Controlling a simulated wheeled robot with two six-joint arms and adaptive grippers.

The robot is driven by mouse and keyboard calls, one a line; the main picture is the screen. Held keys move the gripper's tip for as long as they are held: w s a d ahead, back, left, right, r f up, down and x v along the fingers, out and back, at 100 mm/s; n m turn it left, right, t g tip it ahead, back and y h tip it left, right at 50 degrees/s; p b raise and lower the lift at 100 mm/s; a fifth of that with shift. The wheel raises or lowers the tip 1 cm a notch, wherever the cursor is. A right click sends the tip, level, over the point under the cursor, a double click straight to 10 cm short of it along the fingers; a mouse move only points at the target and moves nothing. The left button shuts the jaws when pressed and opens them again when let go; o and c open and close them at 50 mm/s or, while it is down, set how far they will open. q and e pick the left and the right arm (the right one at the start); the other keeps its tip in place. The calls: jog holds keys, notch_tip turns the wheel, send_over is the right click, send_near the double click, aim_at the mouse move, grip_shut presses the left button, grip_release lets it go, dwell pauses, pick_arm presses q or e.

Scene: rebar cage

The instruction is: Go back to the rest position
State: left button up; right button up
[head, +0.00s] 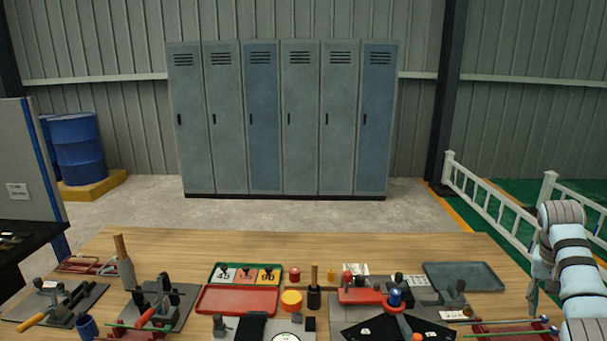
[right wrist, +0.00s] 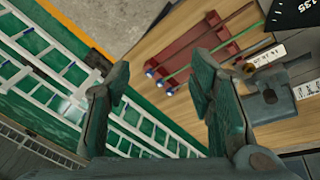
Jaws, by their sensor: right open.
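My right gripper (head: 534,292) hangs at the right end of the wooden table (head: 390,246) in the head view, below my light-blue arm. In the right wrist view its two fingers (right wrist: 160,95) stand wide apart with nothing between them. A red rack (right wrist: 205,48) with thin rods, some with blue ends, lies on the table beyond the right finger; the rack also shows in the head view (head: 500,330), left of the gripper. The gripper is apart from it. My left gripper is in neither view.
A grey tray (head: 463,276), a red tray (head: 237,300) and several hand tools and fixtures crowd the table. A white railing (head: 492,203) stands right of the table. Lockers (head: 262,120) and blue barrels (head: 77,148) stand behind, with clear floor before them.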

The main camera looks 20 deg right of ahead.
jog(key=s+d+f+n+h, duration=0.3)
jog(key=s+d+f, duration=0.25)
jog(key=f, duration=0.25)
jog(key=s+d+f+n+h, duration=0.3)
jog(key=s+d+f, duration=0.1)
jog(key=d+f, duration=0.4)
jog(key=s+f+n+t, duration=0.4)
jog(key=s+f+n, duration=0.6)
jog(key=s, duration=0.4)
jog(key=s+a+f+m+g+y, duration=0.1)
jog(key=s+a+f+y, duration=0.1)
jog(key=a+f, duration=0.75)
jog(key=s+a+f+m+y, duration=0.1)
jog(key=s+a+f, duration=0.2)
jog(key=a+f, duration=0.65)
jog(key=a+f+y, duration=0.1)
jog(key=a+f, duration=0.2)
jog(key=a, duration=0.7)
jog(key=s+a+f+m+y, duration=0.1)
jog(key=a+f+y, duration=0.1)
jog(key=a, duration=0.9)
jog(key=s+a+f+y, duration=0.1)
jog(key=a+f, duration=0.3)
jog(key=a, duration=0.7)
jog(key=shift+s+a+g+y, duration=0.15)
jog(key=shift+s+g+y, duration=0.1)
jog(key=shift+g+y, duration=0.25)
